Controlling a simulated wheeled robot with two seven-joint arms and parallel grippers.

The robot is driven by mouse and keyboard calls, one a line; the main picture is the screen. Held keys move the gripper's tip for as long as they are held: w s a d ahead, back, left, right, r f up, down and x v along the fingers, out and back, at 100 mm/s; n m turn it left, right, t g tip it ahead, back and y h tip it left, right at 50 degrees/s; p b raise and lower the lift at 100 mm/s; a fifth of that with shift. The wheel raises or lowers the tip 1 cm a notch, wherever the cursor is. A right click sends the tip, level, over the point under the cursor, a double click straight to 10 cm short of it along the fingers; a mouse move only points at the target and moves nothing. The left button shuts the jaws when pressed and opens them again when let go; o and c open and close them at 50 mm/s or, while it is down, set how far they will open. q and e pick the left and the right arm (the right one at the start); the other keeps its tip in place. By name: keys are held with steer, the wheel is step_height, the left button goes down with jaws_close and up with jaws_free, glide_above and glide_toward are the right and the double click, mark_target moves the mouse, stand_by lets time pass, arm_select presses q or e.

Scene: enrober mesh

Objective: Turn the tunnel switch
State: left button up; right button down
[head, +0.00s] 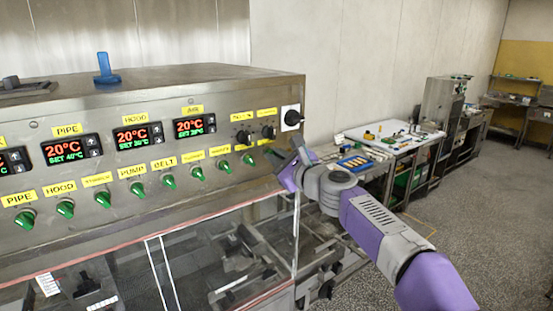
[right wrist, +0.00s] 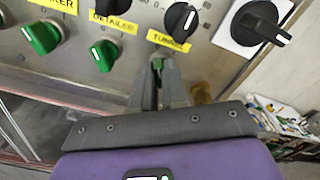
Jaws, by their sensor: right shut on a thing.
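The tunnel switch (right wrist: 157,64) is a small green knob below the yellow label reading TUNNEL (right wrist: 168,40) in the right wrist view. My right gripper (right wrist: 158,76) is shut on this knob, with a finger on each side of it, and the gripper hides much of it. In the head view my right gripper (head: 290,160) is at the right end of the lower row of green switches on the steel panel (head: 90,120). It hides the tunnel switch there. My left gripper is not in view.
A green knob under the DETAILER label (right wrist: 105,54) is close to the left of my gripper. Black rotary knobs (right wrist: 181,20) and a larger black switch on a white plate (right wrist: 258,24) are above. A clear guard (head: 220,255) is below the panel.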

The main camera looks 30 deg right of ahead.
stand_by(0.3)
steer(key=c, duration=1.2)
jaws_free()
steer(key=shift+o, duration=0.2)
steer(key=s+b, duration=0.1)
steer(key=s, duration=0.6)
steer(key=shift+s+d+b, duration=0.25)
steer(key=shift+d+b, duration=0.05)
steer(key=shift+d, duration=0.05)
